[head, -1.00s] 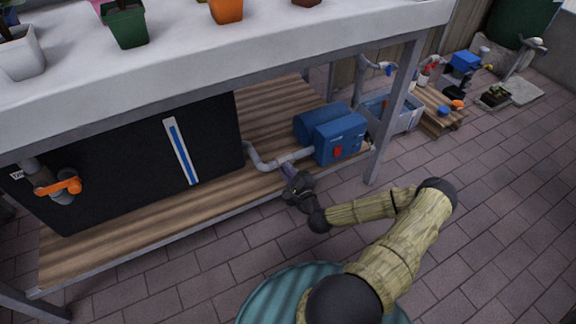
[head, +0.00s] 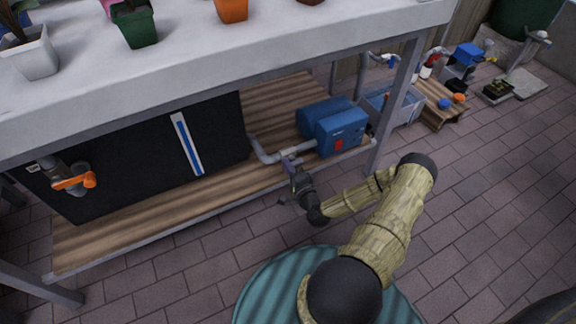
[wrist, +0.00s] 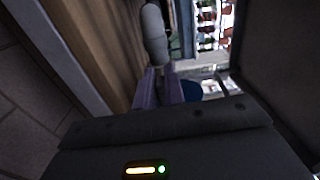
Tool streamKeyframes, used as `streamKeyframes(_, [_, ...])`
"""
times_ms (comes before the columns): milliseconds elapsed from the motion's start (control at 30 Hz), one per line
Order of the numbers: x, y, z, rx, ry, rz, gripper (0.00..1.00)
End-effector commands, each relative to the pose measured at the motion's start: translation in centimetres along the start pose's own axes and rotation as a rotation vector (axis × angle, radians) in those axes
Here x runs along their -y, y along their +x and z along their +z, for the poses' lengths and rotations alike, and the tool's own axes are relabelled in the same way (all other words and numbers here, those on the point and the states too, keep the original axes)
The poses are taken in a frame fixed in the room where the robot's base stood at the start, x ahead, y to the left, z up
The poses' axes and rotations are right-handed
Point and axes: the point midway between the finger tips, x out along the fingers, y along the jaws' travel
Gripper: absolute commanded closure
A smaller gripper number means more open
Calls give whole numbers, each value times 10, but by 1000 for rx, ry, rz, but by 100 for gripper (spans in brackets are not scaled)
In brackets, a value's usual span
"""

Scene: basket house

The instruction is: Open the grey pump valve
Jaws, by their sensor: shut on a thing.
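The blue pump (head: 338,130) sits on the wooden shelf under the table, with a grey pipe (head: 264,154) running left from it to the black tank. The grey valve (head: 290,152) is on this pipe, left of the pump; its handle is mostly hidden by my fingers. My gripper (head: 293,166) reaches in from the front and is shut on the valve. In the wrist view the two purplish fingers (wrist: 158,88) are close together just below a rounded grey pipe (wrist: 154,35). I cannot tell how far the handle is turned.
A black tank (head: 120,155) with an orange-handled tap (head: 74,182) stands left on the shelf (head: 150,228). The white tabletop (head: 200,50) with potted plants hangs above. A metal leg (head: 394,105) stands right of the pump.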

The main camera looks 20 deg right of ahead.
Motion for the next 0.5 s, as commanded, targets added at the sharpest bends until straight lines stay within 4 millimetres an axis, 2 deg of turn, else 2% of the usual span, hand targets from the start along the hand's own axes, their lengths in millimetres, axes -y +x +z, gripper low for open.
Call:
streamKeyframes(300, [-2, -1, 0, 0, -2, 5, 100])
streamKeyframes(333, [-2, -1, 0, 0, -1, 5, 85])
streamKeyframes(400, [-2, -1, 0, 0, -1, 5, 71])
streamKeyframes(433, [-2, -1, 0, 0, -1, 4, 67])
streamKeyframes(500, [-2, -1, 0, 0, -1, 4, 67])
